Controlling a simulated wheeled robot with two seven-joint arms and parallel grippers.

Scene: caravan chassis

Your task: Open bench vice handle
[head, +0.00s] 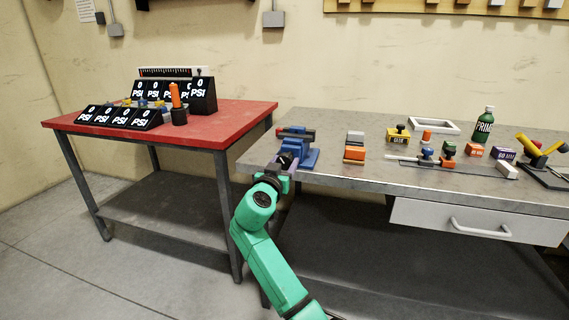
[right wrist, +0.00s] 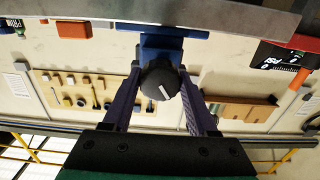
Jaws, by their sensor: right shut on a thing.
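The blue bench vice (head: 309,158) stands at the left front corner of the grey metal bench. My right gripper (head: 284,165) is at the vice's front and covers part of it. In the right wrist view, the vice handle (right wrist: 160,84) is a round black knob with a white mark, in front of the blue vice body (right wrist: 160,49). The two purple fingers of my right gripper (right wrist: 160,78) stand on either side of the knob and are shut on it. In the head view the knob is mostly hidden by the gripper. My left gripper is out of view.
The grey bench (head: 350,177) holds an orange and grey block (head: 355,154), a green bottle (head: 484,125) and several small tools. A drawer (head: 480,219) is under its front edge. A red table (head: 215,138) with PSI displays stands at the left.

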